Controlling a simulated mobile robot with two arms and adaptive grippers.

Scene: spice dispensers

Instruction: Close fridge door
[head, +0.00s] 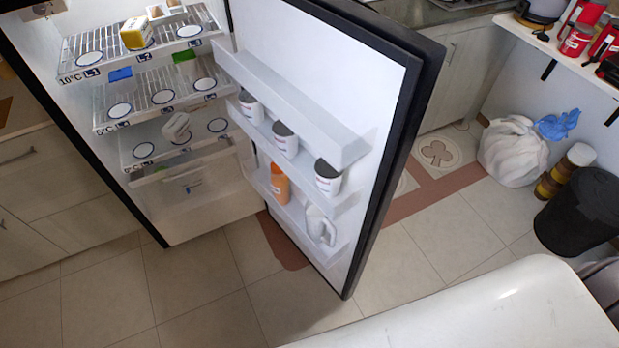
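The fridge (151,170) stands open at the left of the head view, with its lit wire shelves showing. Its door (326,68) is swung wide open toward the right, with a white inner face and a dark outer edge. The door racks (290,110) hold several white cups with dark lids, an orange bottle (280,183) and a white jug (320,226). Neither of my grippers is in view, so their positions relative to the door are not shown.
Tiled floor (200,285) lies clear in front of the fridge. A white rounded surface (480,310) fills the bottom right. A white sack (513,150), a black bin (580,212) and stacked jars (565,170) stand at the right, below a shelf (545,45) with red items.

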